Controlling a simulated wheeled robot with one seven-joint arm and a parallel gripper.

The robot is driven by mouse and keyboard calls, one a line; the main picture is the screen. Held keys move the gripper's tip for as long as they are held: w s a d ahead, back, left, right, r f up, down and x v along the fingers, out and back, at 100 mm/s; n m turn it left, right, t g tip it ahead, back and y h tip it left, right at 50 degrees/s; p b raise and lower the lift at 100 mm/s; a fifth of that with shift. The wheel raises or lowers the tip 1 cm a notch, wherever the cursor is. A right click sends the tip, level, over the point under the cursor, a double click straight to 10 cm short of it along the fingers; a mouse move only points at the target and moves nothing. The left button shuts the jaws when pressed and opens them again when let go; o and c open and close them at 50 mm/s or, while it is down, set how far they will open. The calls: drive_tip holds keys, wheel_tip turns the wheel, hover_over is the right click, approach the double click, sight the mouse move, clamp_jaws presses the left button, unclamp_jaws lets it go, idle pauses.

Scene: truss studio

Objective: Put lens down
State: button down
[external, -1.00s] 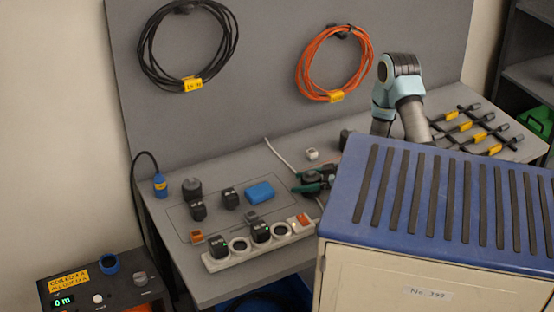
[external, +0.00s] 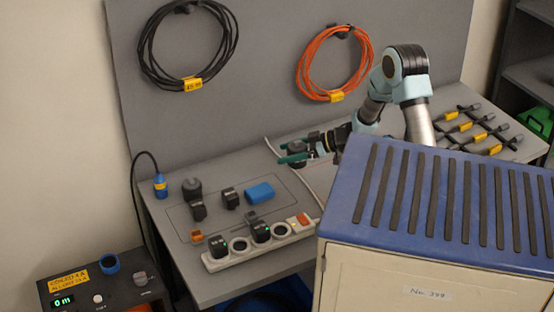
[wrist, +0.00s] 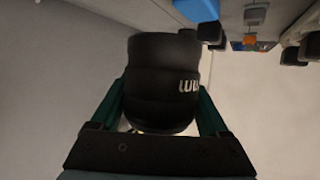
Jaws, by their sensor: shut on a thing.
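The lens is a black ribbed cylinder with white marking. It fills the middle of the wrist view (wrist: 163,75), between the two green fingers of my gripper (wrist: 162,105). The fingers are shut on its sides. In the external view my gripper (external: 298,152) is over the back middle of the grey workbench (external: 240,285), its green fingers pointing left. The lens shows there as a dark shape (external: 296,147) between the fingers, partly hidden. I cannot tell how far it is above the bench.
Left of my gripper are a blue block (external: 259,192), several black blocks (external: 230,198) and a dark round item (external: 192,188) within an outline. In front is a pale strip (external: 262,243) with round sockets. A blue-topped cabinet (external: 430,200) stands at right. A white cable crosses the bench.

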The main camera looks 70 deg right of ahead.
drive_tip(key=w+a+n+g+y+b, duration=0.1)
drive_tip(key=w+a+n+y, duration=0.15)
drive_tip(key=w, duration=0.65)
drive_tip(key=w+a+n+g+y+b, duration=0.1)
drive_tip(key=w+n+y, duration=0.15)
drive_tip(key=w, duration=0.65)
drive_tip(key=f, duration=0.1)
drive_tip(key=f+p, duration=0.1)
drive_tip(key=f, duration=0.3)
drive_tip(key=shift+w+a+p, duration=0.15)
drive_tip(key=shift+w+p, duration=0.1)
drive_tip(key=shift+p, duration=0.05)
drive_tip(key=shift+f+p, duration=0.6)
drive_tip(key=shift+f, duration=1.9)
drive_tip(key=shift+f, duration=0.1)
unclamp_jaws()
drive_tip(key=shift+f, duration=0.1)
